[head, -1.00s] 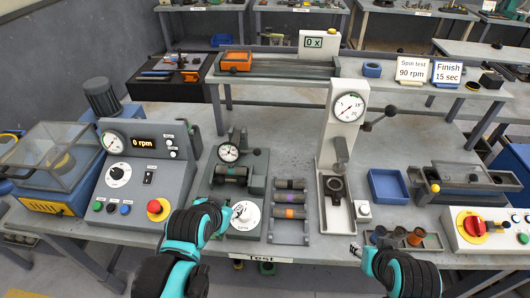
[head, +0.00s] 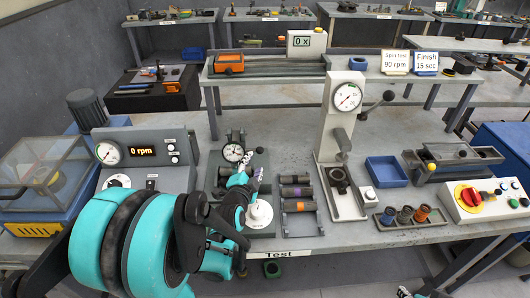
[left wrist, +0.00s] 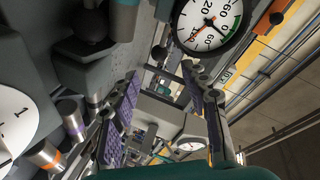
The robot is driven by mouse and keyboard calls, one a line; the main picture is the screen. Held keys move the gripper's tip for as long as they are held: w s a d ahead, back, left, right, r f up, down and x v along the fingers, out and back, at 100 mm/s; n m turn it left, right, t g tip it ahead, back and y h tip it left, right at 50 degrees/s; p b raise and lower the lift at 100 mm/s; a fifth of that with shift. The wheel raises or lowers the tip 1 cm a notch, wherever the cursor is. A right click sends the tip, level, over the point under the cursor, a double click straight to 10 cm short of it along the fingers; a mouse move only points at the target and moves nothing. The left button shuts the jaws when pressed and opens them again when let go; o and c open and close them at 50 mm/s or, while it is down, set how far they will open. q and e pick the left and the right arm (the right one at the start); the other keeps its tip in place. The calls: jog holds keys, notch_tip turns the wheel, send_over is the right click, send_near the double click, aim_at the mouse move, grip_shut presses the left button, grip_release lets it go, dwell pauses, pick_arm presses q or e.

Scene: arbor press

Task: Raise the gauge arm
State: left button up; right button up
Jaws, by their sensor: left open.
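The gauge fixture (head: 235,136) stands on the bench left of centre in the head view, with a round white dial gauge (head: 233,152) on its arm. A large dial with a green band also shows at the top of the left wrist view (left wrist: 207,22). My left gripper (head: 254,174) is just right of and in front of the gauge, over the fixture's plate. Its purple-padded fingers are apart with nothing held between them, and they also show in the left wrist view (left wrist: 163,88). My left arm hides the fixture's lower part. Only a small tip of my right gripper (head: 404,292) shows at the bottom edge.
A rack of coloured cylinders (head: 297,206) stands close right of my left gripper. The tall press (head: 340,120) with its lever is further right, beside a blue tray (head: 386,171). The control box (head: 148,152) reading 0 rpm stands to the left.

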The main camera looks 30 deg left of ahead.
aim_at(259, 152)
pick_arm(q)
jog(key=b+x, duration=0.2)
jog(key=x, duration=0.8)
jog(key=shift+w+f, duration=0.2)
jog(key=shift+w, duration=0.15)
grip_shut()
